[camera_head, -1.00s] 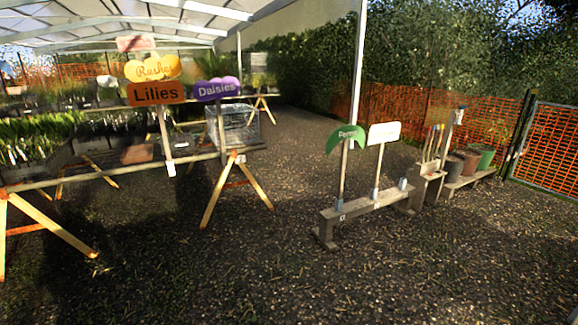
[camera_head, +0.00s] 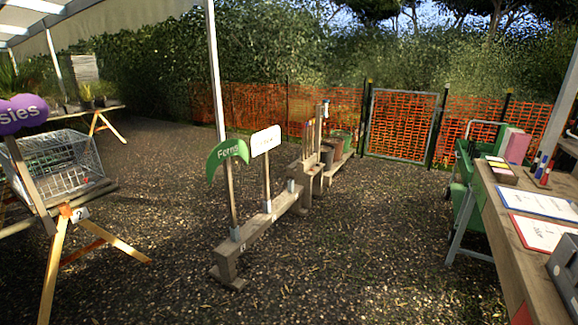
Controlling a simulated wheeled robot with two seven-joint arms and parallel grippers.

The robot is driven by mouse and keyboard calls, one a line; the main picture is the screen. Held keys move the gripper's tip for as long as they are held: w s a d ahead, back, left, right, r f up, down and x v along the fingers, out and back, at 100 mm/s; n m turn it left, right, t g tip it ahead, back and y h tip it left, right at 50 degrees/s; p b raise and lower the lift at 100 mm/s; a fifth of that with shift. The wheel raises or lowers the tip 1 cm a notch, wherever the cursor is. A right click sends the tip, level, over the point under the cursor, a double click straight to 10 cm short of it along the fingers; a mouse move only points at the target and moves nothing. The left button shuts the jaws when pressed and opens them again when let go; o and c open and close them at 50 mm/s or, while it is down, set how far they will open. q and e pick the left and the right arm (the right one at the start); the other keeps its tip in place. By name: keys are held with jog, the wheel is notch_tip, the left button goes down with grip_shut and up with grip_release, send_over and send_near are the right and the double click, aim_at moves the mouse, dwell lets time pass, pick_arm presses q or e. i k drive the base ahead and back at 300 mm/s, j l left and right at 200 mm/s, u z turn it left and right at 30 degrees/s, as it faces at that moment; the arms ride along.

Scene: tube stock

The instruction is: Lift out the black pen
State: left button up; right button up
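A small group of upright pens or markers (camera_head: 543,168) stands on the wooden table (camera_head: 522,240) at the right. Blue and red show among them. They are too small for me to tell whether one is a black pen or what holds them. Neither of my grippers shows in the head view.
The table also bears clipboards (camera_head: 540,203), a pink box (camera_head: 515,146) and a grey case (camera_head: 566,265). A green cart (camera_head: 466,165) stands behind it. A sign bench (camera_head: 262,222) stands mid-view, a trestle (camera_head: 75,240) at left. Gravel between is clear.

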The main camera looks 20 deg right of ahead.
aim_at(537, 158)
jog(key=i+l+z, duration=0.2)
jog(key=z, duration=0.3)
jog(key=i+z, duration=0.75)
jog(key=z, duration=0.2)
jog(key=i+z, duration=0.2)
jog(key=i, duration=0.55)
jog(key=i+j+z, duration=0.2)
jog(key=i, duration=0.6)
jog(key=i+z, duration=0.85)
jog(key=i+j+z, duration=0.2)
jog(key=i+z, duration=0.25)
